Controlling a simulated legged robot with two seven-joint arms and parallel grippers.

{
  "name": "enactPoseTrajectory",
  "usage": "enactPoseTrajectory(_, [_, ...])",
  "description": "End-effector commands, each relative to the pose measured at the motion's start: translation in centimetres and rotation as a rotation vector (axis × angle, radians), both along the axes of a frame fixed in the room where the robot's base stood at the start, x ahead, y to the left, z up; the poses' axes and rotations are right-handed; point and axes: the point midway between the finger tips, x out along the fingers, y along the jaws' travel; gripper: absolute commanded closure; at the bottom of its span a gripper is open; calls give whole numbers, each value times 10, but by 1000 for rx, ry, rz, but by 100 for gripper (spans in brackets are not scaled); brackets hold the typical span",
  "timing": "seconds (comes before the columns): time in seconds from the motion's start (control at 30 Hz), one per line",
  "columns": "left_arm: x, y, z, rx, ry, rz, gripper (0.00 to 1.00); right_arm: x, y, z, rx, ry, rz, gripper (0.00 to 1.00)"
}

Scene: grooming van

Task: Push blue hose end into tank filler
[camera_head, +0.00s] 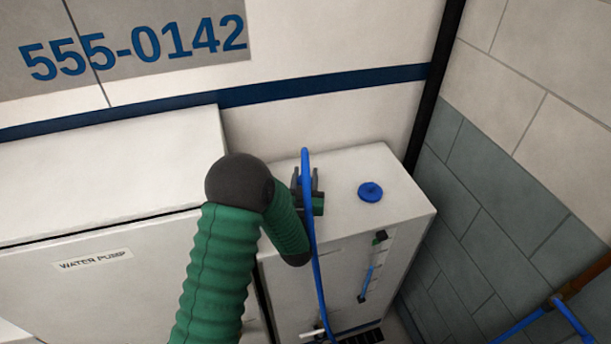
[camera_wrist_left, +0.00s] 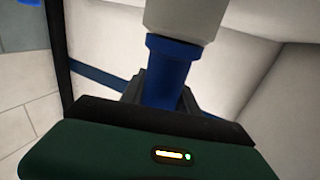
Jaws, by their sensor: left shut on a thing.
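My left gripper (camera_head: 307,183) is over the near left part of the white tank's top (camera_head: 345,180). It is shut on the blue hose end (camera_wrist_left: 167,75), which shows between the dark fingers in the left wrist view. A pale cylinder (camera_wrist_left: 185,15) adjoins the blue piece's collar there; I cannot tell whether it belongs to the hose end. The blue hose (camera_head: 318,270) arches up over the gripper and hangs down the tank's front. A round blue cap-like piece (camera_head: 370,192) sits on the tank's top, right of the gripper. No open filler is visible. My right gripper is not in view.
A white cabinet labelled WATER PUMP (camera_head: 95,260) stands left of the tank. A level tube (camera_head: 368,280) is on the tank's front. The tiled wall (camera_head: 490,190) is close on the right, with blue and copper pipes (camera_head: 555,303) low down. The tank top around the blue piece is clear.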

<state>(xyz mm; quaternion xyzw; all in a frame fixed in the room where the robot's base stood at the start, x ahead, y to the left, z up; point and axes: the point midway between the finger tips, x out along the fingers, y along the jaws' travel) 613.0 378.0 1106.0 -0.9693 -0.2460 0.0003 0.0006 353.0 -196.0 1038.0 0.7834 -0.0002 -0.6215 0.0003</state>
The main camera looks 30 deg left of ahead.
Motion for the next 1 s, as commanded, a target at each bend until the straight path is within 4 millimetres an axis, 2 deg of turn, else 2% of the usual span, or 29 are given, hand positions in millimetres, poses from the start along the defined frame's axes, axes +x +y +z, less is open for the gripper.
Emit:
enactPoseTrajectory(0.13, [0, 0, -2, 1, -2, 0, 100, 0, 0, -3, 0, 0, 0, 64])
enactPoseTrajectory(0.17, [0, 0, -1, 0, -1, 0, 59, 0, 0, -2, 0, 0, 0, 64])
enactPoseTrajectory(0.33, [0, 0, -2, 0, 0, 0, 38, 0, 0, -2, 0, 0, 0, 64])
enactPoseTrajectory(0.6, [0, 0, -3, 0, 1, 0, 38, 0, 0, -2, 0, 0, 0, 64])
enactPoseTrajectory(0.73, [-8, -5, -3, 0, 0, -1, 38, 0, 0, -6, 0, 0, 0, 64])
enactPoseTrajectory(0.87, [-32, -19, -6, 1, 3, -3, 38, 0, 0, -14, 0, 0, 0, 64])
enactPoseTrajectory(1.0, [-65, -37, -6, 0, 2, -4, 38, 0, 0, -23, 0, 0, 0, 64])
